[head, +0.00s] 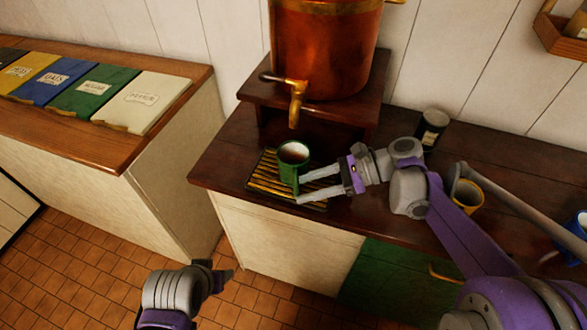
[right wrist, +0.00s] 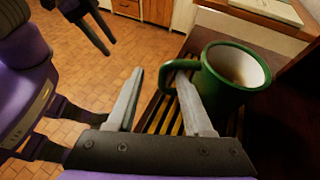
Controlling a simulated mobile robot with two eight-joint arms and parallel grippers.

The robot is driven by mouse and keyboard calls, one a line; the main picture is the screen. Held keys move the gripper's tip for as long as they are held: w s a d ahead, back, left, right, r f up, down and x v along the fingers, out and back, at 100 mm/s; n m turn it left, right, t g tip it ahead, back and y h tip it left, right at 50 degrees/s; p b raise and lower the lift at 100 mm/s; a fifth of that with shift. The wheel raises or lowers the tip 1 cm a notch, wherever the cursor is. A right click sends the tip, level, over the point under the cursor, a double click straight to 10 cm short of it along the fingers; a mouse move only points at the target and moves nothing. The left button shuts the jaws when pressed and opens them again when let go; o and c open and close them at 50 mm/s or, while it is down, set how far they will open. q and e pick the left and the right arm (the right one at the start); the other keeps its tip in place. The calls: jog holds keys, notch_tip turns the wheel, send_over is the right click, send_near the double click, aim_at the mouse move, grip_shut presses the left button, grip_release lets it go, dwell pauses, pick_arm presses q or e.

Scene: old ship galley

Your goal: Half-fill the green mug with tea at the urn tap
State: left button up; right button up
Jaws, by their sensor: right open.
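The green mug (head: 288,163) stands upright on the slatted drip tray (head: 262,185), below the brass tap (head: 297,96) of the copper urn (head: 325,45). Brown liquid shows inside the mug; its exact level is hard to judge. My right gripper (head: 302,189) is open beside the mug, fingers pointing at its handle side. In the right wrist view the mug (right wrist: 225,92) has its handle at one fingertip; I cannot tell whether they touch. No mug part is clamped.
A dark tin (head: 432,128) and a yellow mug (head: 467,194) stand right of the tray, near my right arm. A blue mug (head: 572,232) is at the far right. The tiled floor in front is clear.

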jog(key=x, duration=0.6)
jog(key=shift+w+f, duration=0.15)
jog(key=shift+w, duration=0.05)
jog(key=shift+d, duration=0.1)
grip_shut()
dwell(1.1)
